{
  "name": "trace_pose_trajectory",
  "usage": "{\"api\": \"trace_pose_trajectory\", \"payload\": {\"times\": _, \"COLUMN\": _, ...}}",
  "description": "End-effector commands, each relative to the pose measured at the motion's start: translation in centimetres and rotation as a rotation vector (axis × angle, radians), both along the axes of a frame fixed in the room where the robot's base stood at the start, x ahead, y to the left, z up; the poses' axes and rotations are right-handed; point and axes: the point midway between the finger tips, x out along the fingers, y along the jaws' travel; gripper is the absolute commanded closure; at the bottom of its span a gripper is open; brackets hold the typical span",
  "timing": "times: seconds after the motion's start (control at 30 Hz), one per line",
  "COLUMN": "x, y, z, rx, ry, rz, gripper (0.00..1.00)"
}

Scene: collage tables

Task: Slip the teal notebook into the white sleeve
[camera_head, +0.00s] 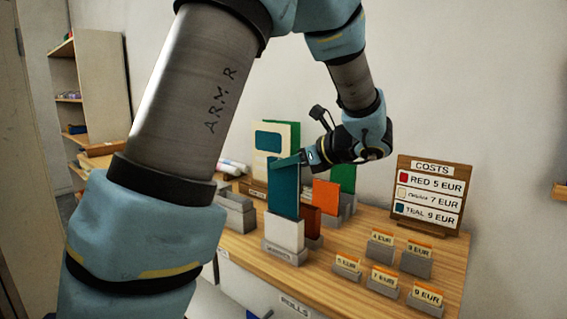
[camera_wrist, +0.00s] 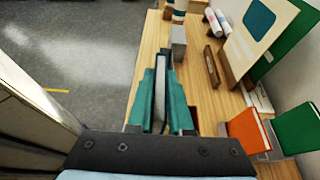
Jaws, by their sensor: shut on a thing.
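The teal notebook (camera_head: 284,192) stands upright in my gripper (camera_head: 300,159), which is shut on its top edge. In the wrist view my gripper (camera_wrist: 160,90) shows its two teal fingers either side of a pale strip, apparently the notebook's top edge (camera_wrist: 160,85). The white sleeve (camera_head: 284,234) stands upright in a grey holder (camera_head: 286,255) directly below the notebook. The notebook's lower end meets the sleeve's top edge in the head view. Whether it is inside the mouth or behind the front face I cannot tell. The sleeve is hidden in the wrist view.
An orange-red card (camera_head: 326,197) and a green one (camera_head: 343,176) stand just right of the notebook. A cream panel (camera_head: 268,152) stands behind. A costs board (camera_head: 430,193) and several small price cards (camera_head: 382,238) occupy the wooden table's (camera_head: 335,288) right side.

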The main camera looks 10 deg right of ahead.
Motion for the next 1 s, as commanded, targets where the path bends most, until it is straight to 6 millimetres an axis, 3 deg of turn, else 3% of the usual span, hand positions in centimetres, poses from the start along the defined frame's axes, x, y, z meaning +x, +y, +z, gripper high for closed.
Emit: {"api": "trace_pose_trajectory", "payload": {"times": 1.0, "x": 0.0, "y": 0.0, "z": -4.0, "rx": 0.000, "ry": 0.000, "rz": 0.000, "gripper": 1.00}}
